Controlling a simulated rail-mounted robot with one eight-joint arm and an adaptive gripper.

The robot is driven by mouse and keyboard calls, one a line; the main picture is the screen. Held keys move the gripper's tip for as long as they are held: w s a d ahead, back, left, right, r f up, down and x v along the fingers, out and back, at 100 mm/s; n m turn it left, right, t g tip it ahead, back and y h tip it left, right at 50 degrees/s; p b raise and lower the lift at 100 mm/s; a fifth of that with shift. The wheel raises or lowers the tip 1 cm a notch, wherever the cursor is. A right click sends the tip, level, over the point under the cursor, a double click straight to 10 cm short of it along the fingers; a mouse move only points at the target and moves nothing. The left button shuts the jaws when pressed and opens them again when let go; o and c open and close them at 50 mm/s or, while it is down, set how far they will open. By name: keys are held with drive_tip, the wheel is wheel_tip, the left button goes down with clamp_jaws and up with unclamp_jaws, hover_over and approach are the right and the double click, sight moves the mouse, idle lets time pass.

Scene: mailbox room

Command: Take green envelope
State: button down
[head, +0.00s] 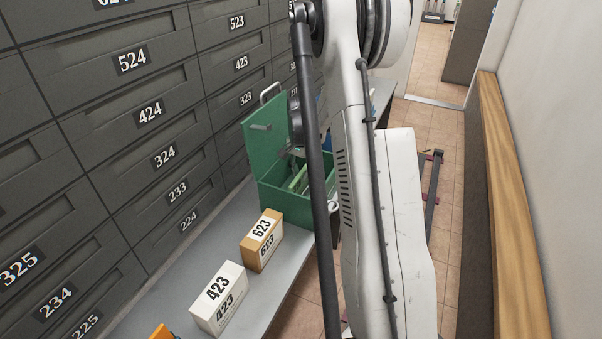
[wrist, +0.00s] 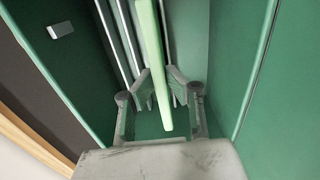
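The light green envelope (wrist: 152,48) shows edge-on in the wrist view, inside the green box. My gripper (wrist: 160,78) has its fingers on either side of the envelope, close to its faces; I cannot tell whether both fingers press on it. In the head view the green box (head: 290,205) stands on the grey shelf with its lid up. A light green envelope edge (head: 298,179) shows inside the box. My arm hides the box's right side and most of the gripper in the head view.
A brown box marked 623 (head: 262,241) and a white box marked 423 (head: 219,299) stand on the grey shelf (head: 292,256) in front of the green box. An orange item (head: 162,332) is at the bottom edge. Numbered mailboxes (head: 150,112) line the left; a wooden rail (head: 508,200) runs along the right wall.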

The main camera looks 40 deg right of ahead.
drive_tip(key=shift+r, duration=0.1)
idle(0.3)
drive_tip(key=shift+r+p, duration=1.4)
drive_tip(key=shift+r, duration=1)
